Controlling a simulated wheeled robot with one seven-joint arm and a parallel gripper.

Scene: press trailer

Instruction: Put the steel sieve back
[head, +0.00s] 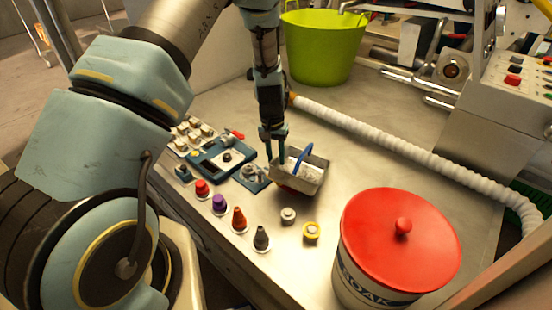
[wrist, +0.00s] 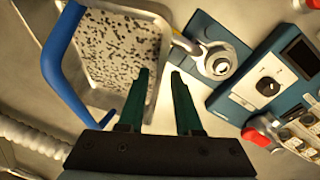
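The steel sieve (head: 312,182) is a small rectangular metal basket with a blue handle, near the middle of the bench in the head view. In the wrist view the sieve (wrist: 112,45) fills the upper left, its speckled bottom and blue handle showing. My gripper (head: 275,158) points down at the sieve's left side. In the wrist view my gripper (wrist: 160,78) has its two green fingers apart, with the sieve's near side wall between them. A gap shows between the fingers. Something dark red shows under the sieve; I cannot tell whether the sieve rests flat.
A blue instrument panel (head: 222,157) lies left of the sieve. A red-lidded canister (head: 400,240) stands front right. A white hose (head: 400,145) crosses behind, and a green bucket (head: 325,48) stands at the back.

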